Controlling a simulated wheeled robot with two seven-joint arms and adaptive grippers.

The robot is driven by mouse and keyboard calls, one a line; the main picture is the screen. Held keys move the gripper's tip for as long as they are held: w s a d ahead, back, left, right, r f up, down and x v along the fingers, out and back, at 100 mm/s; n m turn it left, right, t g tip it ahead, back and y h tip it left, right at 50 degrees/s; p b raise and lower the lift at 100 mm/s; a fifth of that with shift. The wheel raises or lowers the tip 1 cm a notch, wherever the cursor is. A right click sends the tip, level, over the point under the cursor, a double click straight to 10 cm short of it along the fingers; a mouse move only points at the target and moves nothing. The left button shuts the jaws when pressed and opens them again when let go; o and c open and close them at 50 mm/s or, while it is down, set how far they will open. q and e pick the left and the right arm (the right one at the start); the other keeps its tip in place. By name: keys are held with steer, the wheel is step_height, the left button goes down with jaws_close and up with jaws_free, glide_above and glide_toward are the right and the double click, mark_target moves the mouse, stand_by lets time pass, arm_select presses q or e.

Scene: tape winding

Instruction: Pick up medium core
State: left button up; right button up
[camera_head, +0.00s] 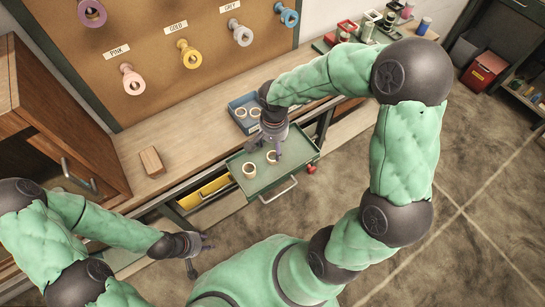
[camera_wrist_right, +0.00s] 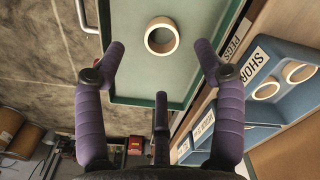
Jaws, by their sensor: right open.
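An open green drawer (camera_head: 299,160) holds two tan ring-shaped cores, a left one (camera_head: 249,170) and a right one (camera_head: 272,156). My right gripper (camera_head: 266,146) is above the drawer, close to the right core and partly in front of it. In the right wrist view a core (camera_wrist_right: 162,36) lies on the drawer floor, framed between the spread purple fingers of my empty right gripper (camera_wrist_right: 160,52). No finger visibly touches it. My left gripper (camera_head: 198,253) hangs low at the front left with fingers spread, away from the cores. Which core is the medium one is not readable.
A blue tray (camera_head: 235,106) with two rings stands behind the drawer; its label reads "SHOR" in the wrist view (camera_wrist_right: 257,66). A wooden block (camera_head: 152,162) lies on the bench. A pegboard (camera_head: 160,40) with colored spools stands behind. A yellow drawer (camera_head: 190,201) is at left.

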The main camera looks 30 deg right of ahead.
mark_target(273, 159)
step_height(273, 159, down, 7)
steer(key=b, duration=0.2)
steer(key=shift+w+r+b, duration=0.1)
steer(key=shift+b, duration=0.2)
steer(key=c, duration=0.8)
